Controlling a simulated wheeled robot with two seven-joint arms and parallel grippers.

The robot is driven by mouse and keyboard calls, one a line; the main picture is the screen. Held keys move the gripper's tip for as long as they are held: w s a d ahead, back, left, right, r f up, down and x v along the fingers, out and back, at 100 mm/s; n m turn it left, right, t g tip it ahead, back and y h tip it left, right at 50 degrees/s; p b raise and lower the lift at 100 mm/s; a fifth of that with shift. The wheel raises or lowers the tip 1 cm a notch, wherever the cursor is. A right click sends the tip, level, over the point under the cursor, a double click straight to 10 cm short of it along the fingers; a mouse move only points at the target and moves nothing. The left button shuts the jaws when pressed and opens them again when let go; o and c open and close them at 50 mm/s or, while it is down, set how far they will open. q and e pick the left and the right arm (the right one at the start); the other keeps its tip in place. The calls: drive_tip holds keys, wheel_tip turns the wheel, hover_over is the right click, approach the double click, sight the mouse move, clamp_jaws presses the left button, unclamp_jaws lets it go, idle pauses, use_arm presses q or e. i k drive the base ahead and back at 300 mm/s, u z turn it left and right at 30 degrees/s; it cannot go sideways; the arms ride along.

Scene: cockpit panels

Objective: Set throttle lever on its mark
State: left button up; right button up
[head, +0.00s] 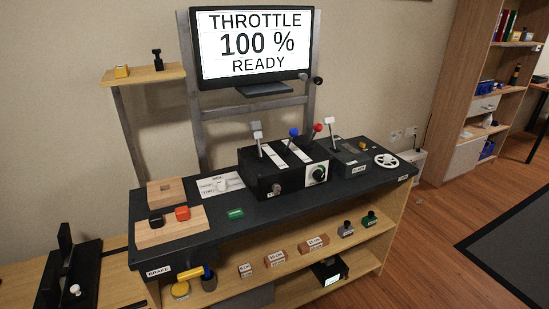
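A black lever box (285,169) stands on the dark console top (240,198). It carries a lever with a pale grey handle (257,130), a lever with a blue knob (293,132) and a lever with a red knob (318,127), standing in slots with white strips. I cannot tell for sure which is the throttle lever, and its marks are too small to read. The monitor (253,47) above reads "THROTTLE 100 % READY". Neither of my grippers is in view.
Right of the box is a smaller unit (348,160) with a white-handled lever (330,122), then a white wheel (386,160). A shelf (300,262) below holds labelled blocks.

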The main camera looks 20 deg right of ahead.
sight(256, 136)
drive_tip(key=z, duration=1.1)
drive_tip(key=i, duration=0.95)
drive_tip(key=u, duration=0.2)
